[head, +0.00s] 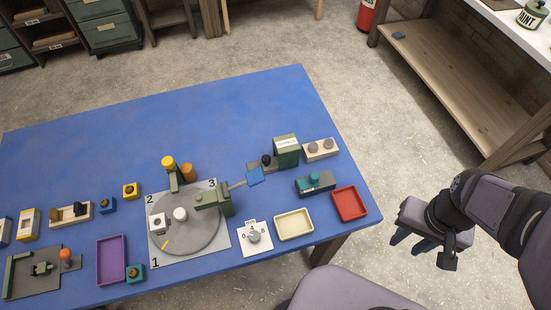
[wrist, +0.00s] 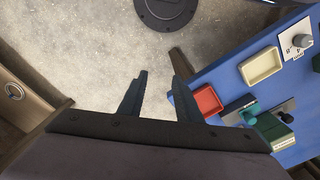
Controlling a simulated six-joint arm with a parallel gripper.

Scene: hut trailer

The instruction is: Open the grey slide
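A grey plate with a black knob (head: 266,160) sticks out from the left of a dark green labelled box (head: 287,152) near the back right of the blue table; it looks like the grey slide, though I cannot be sure. It also shows in the wrist view, its grey plate (wrist: 286,107) partly beside the green box (wrist: 277,131). How far the slide is out of the box is hard to tell. My gripper (head: 407,244) hangs off the table's right side, apart from everything. In the wrist view my gripper (wrist: 159,76) has its fingers spread, with nothing between them.
A teal-knobbed dark block (head: 316,183), a red tray (head: 350,203) and a cream tray (head: 294,224) stand in front of the box. A beige block with two grey knobs (head: 320,149) is to its right. The table's back is clear.

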